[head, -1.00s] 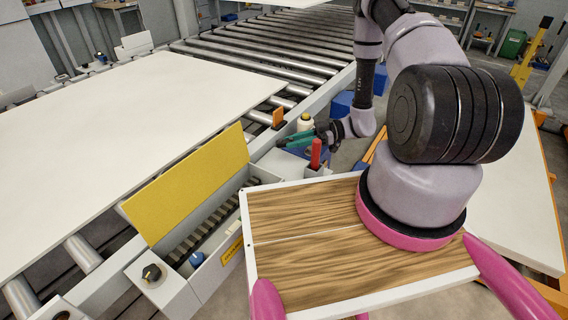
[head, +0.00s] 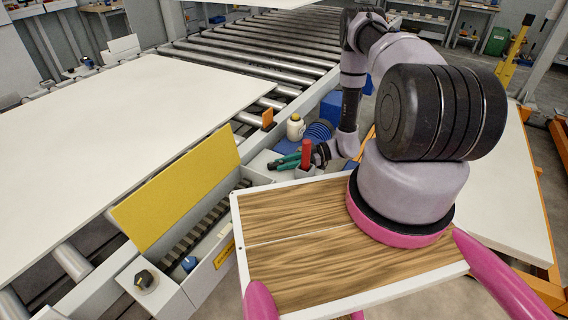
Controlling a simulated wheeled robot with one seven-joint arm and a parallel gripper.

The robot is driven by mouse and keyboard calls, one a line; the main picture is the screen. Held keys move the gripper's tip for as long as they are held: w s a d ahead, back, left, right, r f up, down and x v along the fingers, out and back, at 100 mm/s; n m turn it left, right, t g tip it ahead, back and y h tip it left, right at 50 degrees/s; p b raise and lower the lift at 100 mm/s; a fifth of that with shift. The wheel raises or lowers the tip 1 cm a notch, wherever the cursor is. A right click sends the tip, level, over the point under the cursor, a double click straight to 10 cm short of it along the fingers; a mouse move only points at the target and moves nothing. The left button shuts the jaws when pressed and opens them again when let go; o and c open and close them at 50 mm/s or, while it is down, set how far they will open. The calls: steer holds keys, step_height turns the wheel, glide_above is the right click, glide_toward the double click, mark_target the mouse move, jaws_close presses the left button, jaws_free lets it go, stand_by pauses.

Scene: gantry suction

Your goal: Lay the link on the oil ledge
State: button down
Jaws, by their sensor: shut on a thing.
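My gripper (head: 302,160) is dark with long green parts at its end, low over the blue-and-white ledge (head: 262,165) beside the conveyor. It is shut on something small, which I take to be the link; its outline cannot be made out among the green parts. A white bottle (head: 295,128) with a yellow cap stands on the ledge behind the gripper. A red-handled tool (head: 305,152) stands upright in a small holder right by the gripper. Whether the held piece touches the ledge cannot be told.
A trough (head: 205,265) with a grey segmented chain (head: 203,222) lies under a raised yellow lid (head: 178,190). A blue coil (head: 320,130) lies behind the gripper.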

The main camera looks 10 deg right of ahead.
steer(key=c, duration=0.7)
jaws_free()
steer(key=shift+o, duration=0.2)
